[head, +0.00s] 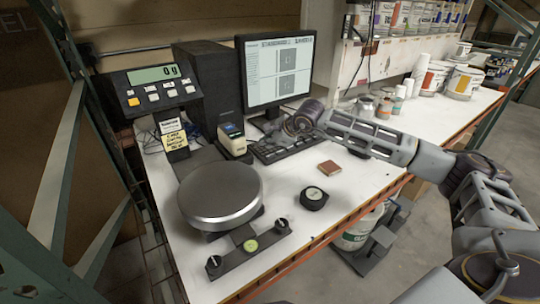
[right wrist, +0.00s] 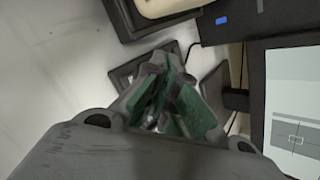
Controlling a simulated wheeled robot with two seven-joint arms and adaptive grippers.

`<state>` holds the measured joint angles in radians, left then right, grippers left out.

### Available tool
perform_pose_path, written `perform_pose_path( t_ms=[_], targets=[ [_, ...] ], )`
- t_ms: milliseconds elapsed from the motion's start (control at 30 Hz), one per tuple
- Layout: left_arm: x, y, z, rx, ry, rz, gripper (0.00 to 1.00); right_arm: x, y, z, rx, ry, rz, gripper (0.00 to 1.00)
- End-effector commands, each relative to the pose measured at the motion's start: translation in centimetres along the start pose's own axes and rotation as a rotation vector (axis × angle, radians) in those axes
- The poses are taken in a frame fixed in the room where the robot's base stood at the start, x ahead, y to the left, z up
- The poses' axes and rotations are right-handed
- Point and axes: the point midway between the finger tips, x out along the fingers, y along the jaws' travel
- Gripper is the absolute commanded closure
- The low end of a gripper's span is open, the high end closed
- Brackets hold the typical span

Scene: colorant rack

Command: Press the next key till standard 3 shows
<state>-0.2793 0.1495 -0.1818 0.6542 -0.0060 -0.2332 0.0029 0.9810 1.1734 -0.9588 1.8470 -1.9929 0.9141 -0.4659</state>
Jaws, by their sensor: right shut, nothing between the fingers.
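A black monitor (head: 280,68) stands at the back of the white bench, its screen showing a pale window with two grey square patches; the text is too small to read. A dark keyboard (head: 276,152) lies in front of it, partly hidden by my right arm. My right gripper (head: 298,124) is shut and empty, over the keyboard's far part; I cannot tell whether it touches a key. In the right wrist view its green-padded fingers (right wrist: 168,88) are together over the dark keyboard (right wrist: 150,55), with the monitor screen (right wrist: 295,115) at the right. My left gripper is not in view.
A small meter (head: 233,139) stands left of the keyboard. Cans and cups line the bench's back right.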

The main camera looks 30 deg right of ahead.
Motion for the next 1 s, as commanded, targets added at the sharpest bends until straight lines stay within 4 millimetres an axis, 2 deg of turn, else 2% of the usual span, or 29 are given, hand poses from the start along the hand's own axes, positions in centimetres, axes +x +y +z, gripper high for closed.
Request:
perform_pose_path(
  t_ms=[500, 1000],
  targets=[
    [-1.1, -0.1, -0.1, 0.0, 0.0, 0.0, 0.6, -2.1, -1.5, 1.5, -0.001, 0.0, 0.0, 1.0],
    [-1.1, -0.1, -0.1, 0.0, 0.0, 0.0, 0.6, -2.2, -1.6, 1.6, -0.001, 0.0, 0.0, 1.0]
  ],
)
